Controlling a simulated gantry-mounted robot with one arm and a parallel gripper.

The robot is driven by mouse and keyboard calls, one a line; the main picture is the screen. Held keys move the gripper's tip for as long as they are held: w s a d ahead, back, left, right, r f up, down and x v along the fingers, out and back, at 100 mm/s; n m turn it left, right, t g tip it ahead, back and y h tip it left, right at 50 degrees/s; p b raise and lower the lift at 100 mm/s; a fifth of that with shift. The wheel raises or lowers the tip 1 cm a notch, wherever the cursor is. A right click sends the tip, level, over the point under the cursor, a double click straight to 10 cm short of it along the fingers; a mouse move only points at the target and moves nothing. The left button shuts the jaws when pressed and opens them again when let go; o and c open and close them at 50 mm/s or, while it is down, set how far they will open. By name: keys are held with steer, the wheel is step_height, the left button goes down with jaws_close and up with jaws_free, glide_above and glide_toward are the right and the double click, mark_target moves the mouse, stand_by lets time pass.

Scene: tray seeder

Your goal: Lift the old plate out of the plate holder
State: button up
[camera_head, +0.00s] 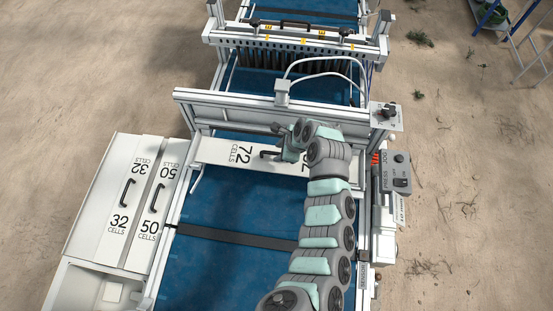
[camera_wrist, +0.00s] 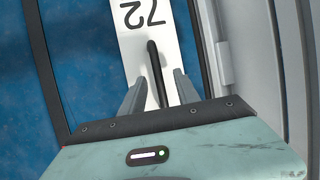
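The old plate (camera_head: 215,151) is a long white strip marked 72 with a black handle. It lies across the blue belt, at the near side of a white crossbeam; the holder's edges around it are hard to make out. In the wrist view the plate (camera_wrist: 133,45) runs up from between my fingers, with its handle (camera_wrist: 153,58) standing between them. My gripper (camera_head: 280,154) is over the plate at the handle. In the wrist view my gripper (camera_wrist: 160,77) is open, with gaps on both sides of the handle. My arm hides the plate's right part.
A white side table (camera_head: 75,240) at left bears a 32-cell plate (camera_head: 109,218) and a 50-cell plate (camera_head: 148,218), each with a black handle. The white crossbeam (camera_head: 225,106) stands close behind my gripper. A control box (camera_head: 395,172) is at right.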

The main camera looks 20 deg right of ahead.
steer(key=shift+x, duration=1.5)
steer(key=shift+s, duration=0.15)
steer(key=shift+c, duration=0.4)
jaws_close()
